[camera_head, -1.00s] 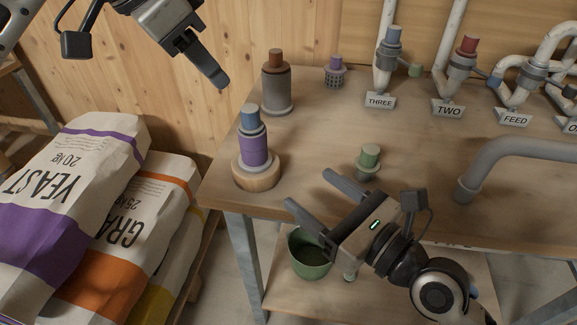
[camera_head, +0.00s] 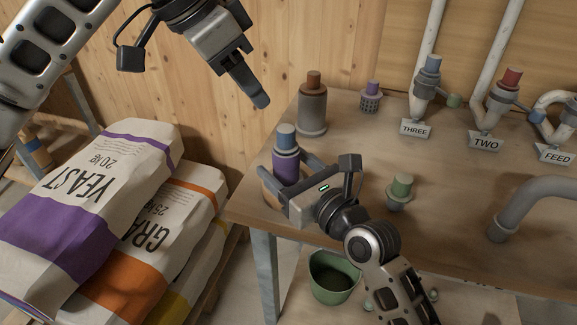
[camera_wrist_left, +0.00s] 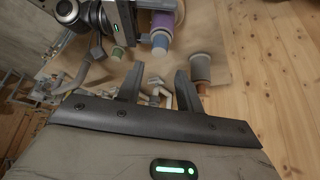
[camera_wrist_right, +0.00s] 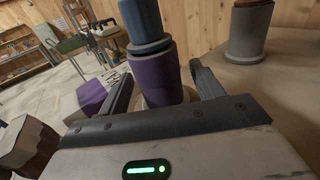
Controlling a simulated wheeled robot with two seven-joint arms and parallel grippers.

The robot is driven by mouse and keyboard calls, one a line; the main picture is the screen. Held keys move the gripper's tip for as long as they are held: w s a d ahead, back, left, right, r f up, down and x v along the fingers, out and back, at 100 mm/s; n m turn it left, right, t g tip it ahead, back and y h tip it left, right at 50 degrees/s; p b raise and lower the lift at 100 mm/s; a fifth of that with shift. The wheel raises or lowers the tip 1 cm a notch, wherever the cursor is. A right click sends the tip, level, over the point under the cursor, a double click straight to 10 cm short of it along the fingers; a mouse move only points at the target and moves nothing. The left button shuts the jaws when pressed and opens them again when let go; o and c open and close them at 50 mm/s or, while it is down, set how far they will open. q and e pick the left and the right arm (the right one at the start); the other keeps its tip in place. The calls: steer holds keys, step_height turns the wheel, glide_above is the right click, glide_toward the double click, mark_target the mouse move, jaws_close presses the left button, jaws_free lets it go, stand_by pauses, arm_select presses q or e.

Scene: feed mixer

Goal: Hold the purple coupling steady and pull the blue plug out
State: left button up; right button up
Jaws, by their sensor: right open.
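The purple coupling (camera_head: 286,170) stands upright on a round wooden base (camera_head: 267,192) near the table's left front corner. The blue plug (camera_head: 286,138) sits in its top. My right gripper (camera_head: 283,186) is open and low at the coupling. In the right wrist view the coupling (camera_wrist_right: 160,76) stands between its spread fingers, with the blue plug (camera_wrist_right: 143,20) above; I cannot tell whether they touch it. My left gripper (camera_head: 257,98) is up and left of the plug, empty. In the left wrist view its fingers (camera_wrist_left: 160,84) are apart, and the blue plug (camera_wrist_left: 160,42) shows beyond them.
A grey cylinder with a brown plug (camera_head: 313,108) stands close behind the coupling. A green-topped fitting (camera_head: 400,190) is to the right. Pipes labelled THREE (camera_head: 416,129), TWO and FEED stand at the back. Sacks (camera_head: 95,200) lie left of the table; a green bucket (camera_head: 333,280) is below.

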steer(key=c, duration=1.2)
arm_select(q)
steer(key=o, duration=0.3)
arm_select(e)
steer(key=shift+o, duration=0.2)
arm_select(q)
steer(key=n+t+y, duration=0.2)
steer(key=n+y, duration=0.3)
steer(key=n, duration=0.7)
glide_toward(286, 128)
steer(key=shift+n, duration=0.3)
steer(key=x, duration=1)
steer(key=shift+f, duration=0.15)
steer(key=c, duration=0.9)
